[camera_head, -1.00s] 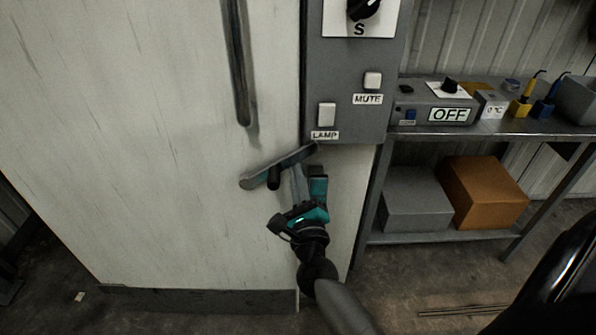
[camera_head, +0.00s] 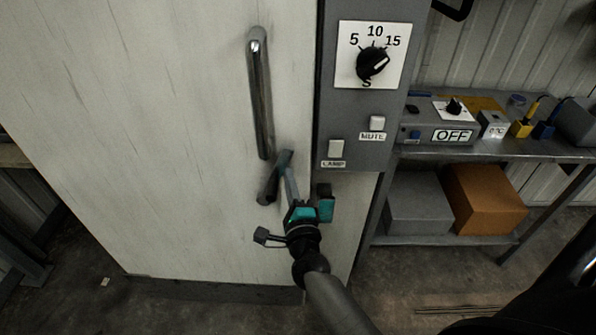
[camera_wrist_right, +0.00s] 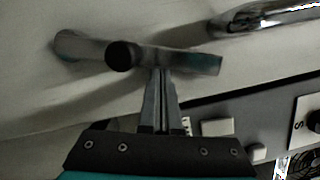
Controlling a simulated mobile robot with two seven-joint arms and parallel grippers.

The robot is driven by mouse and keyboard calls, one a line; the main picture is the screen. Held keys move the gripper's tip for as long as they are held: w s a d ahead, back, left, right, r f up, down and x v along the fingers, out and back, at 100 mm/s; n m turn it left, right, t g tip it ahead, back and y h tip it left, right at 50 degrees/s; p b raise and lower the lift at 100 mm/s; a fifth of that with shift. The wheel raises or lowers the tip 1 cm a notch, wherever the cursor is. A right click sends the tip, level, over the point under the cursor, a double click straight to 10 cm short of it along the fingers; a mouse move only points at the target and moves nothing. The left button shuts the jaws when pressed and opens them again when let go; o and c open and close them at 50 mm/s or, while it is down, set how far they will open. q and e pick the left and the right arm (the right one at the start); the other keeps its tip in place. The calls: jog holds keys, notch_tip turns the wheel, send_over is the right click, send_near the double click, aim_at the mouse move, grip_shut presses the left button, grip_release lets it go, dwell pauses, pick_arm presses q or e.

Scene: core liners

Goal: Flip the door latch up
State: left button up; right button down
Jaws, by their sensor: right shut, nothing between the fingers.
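The door latch (camera_head: 285,161) is a short metal bar with a dark round knob at its lower end, on the pale door (camera_head: 180,130) below the long handle. It stands steeply tilted, its upper end leaning right. In the right wrist view the latch (camera_wrist_right: 185,58) crosses just ahead of my fingers, with the black knob to their left. My right gripper (camera_head: 288,178) is shut and empty, its fingertips at the latch from below and right. They look in contact with the bar, but the exact contact is hard to see. My left gripper is not in view.
A vertical metal door handle (camera_head: 261,95) is above the latch. A grey control box (camera_head: 350,110) with a dial and LAMP and MUTE switches is to the right. Farther right, a metal shelf (camera_head: 440,239) holds boxes and devices. The door's lower left is clear.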

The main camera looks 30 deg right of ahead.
aim_at(276, 171)
jog(key=shift+w+a+r+n+p, duration=0.35)
jog(key=shift+a+r+n+p, duration=0.25)
jog(key=shift+n+p, duration=0.15)
jog(key=shift+w+a, duration=0.1)
jog(key=shift+a, duration=0.05)
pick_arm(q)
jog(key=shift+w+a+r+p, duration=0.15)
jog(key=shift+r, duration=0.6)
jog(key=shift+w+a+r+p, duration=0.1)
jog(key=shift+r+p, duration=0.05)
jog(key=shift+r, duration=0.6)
pick_arm(e)
jog(key=shift+w+a+r, duration=0.1)
jog(key=shift+w+a, duration=0.15)
jog(key=shift+a, duration=0.2)
